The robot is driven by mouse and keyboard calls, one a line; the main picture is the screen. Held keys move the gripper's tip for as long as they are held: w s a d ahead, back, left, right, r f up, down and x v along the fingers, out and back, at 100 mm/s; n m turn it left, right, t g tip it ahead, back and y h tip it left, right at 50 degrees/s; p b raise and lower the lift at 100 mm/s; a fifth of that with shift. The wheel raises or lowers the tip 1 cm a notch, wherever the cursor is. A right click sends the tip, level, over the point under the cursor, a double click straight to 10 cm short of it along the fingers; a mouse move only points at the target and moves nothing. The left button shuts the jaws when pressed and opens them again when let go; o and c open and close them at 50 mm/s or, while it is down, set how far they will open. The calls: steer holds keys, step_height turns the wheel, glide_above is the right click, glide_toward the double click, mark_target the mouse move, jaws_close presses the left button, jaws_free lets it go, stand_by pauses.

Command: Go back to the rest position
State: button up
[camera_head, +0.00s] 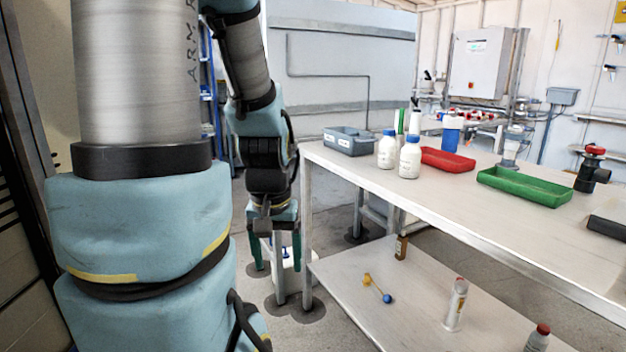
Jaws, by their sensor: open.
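My arm comes down on the left side of the head view, and my gripper (276,256) hangs at its end, pointing down. Its two green fingers are spread apart. I see nothing held between them. The gripper is left of the workbench (345,168), below the level of its top and apart from its near left leg as far as I can tell. Part of a white thing shows behind the fingers, too hidden to name.
The bench top carries a grey bin (350,141), two white bottles (410,158), a red tray (447,160) and a green tray (524,187). The lower shelf (400,325) holds several small items, including a spray can (456,304). Floor shows between arm and bench.

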step_height(320, 180, up, 14)
steer(key=p, duration=1.2)
steer(key=shift+r, duration=0.15)
